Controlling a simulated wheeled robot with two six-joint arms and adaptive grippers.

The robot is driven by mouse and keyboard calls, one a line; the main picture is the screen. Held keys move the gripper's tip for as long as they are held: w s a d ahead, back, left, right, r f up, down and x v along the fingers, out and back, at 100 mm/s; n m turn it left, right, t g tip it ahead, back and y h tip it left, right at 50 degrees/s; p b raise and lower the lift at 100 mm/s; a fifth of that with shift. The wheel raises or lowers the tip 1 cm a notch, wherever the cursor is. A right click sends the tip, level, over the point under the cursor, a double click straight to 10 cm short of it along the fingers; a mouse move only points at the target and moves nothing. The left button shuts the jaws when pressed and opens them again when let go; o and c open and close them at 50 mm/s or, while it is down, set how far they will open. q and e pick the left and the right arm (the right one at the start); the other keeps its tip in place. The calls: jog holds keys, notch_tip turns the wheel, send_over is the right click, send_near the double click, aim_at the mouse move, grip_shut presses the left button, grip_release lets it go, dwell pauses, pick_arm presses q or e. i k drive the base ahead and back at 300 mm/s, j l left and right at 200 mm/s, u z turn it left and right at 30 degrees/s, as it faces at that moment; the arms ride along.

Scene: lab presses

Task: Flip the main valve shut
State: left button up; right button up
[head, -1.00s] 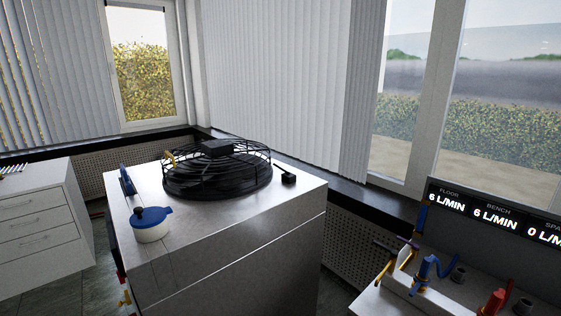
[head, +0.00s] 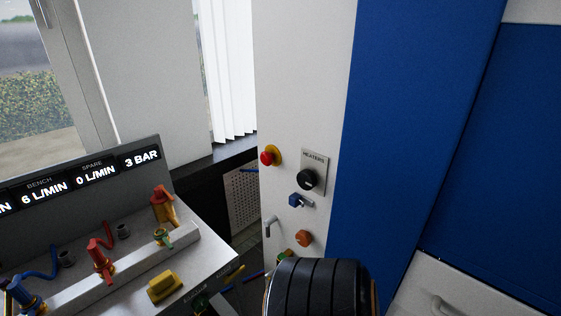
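A grey valve panel (head: 128,252) stands at the lower left in the head view. Its display strip (head: 84,184) reads BENCH 6 L/MIN, SPARE 0 L/MIN and 3 BAR. An orange-red valve handle (head: 163,203) stands on the panel's right side below 3 BAR; I cannot read a label showing whether it is the main valve. A red-handled valve (head: 101,255) and a blue-handled valve (head: 24,292) are further left, at the front. Neither of my grippers is in view.
A white cabinet (head: 290,90) with a blue side stands right of the panel. It carries a red button (head: 269,157), a HEATERS knob (head: 311,180) and an orange knob (head: 303,238). A yellow block (head: 164,287) sits on the panel. A black ribbed shape (head: 318,290) fills the bottom middle.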

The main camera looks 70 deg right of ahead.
aim_at(226, 279)
jog(key=z, duration=2)
